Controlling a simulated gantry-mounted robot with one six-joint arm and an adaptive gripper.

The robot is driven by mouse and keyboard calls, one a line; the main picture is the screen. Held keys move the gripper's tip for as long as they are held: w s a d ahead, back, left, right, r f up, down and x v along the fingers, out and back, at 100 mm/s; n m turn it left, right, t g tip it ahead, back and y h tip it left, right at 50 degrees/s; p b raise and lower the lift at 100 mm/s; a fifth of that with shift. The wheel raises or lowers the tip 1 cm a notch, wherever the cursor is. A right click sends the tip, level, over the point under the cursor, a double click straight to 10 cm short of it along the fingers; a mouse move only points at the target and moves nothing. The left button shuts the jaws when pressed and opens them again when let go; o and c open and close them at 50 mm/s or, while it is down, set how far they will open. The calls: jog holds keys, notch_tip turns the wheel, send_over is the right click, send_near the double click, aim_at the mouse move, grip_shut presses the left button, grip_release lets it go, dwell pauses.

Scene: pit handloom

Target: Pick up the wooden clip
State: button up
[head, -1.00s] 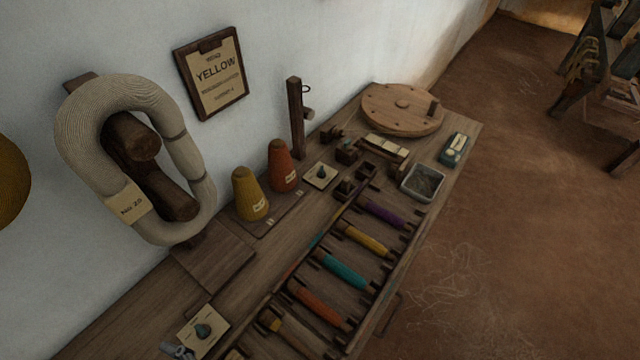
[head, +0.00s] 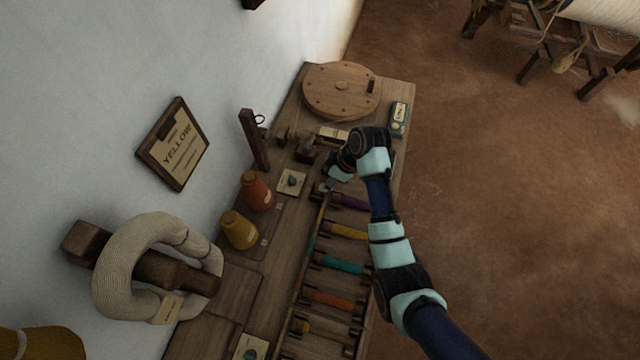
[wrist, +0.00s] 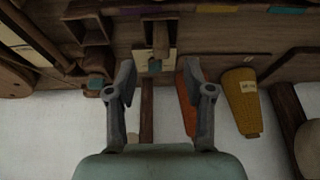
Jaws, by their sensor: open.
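My gripper (head: 327,186) hangs over the bench beside the spool rack, small and partly hidden by my arm in the head view. In the wrist view my gripper (wrist: 158,70) is open, with nothing between its fingers. A small dark wooden piece (wrist: 160,38), which may be the wooden clip, stands beyond the fingertips, near the middle. It appears apart from both fingers. I cannot make out the clip in the head view.
An orange cone (head: 257,192) and a yellow cone (head: 239,230) stand near the wall, close to the gripper in the wrist view. A dark post (head: 253,140) rises behind the bench. Coloured spools (head: 340,264) fill the rack. A round wooden disc (head: 341,90) lies at the far end.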

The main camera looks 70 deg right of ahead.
jog(key=shift+w+f, duration=0.3)
jog(key=shift+f, duration=0.35)
jog(key=b+x, duration=0.3)
jog(key=x, duration=0.2)
jog(key=shift+a+f, duration=0.15)
jog(key=shift+c, duration=0.2)
jog(key=c, duration=0.9)
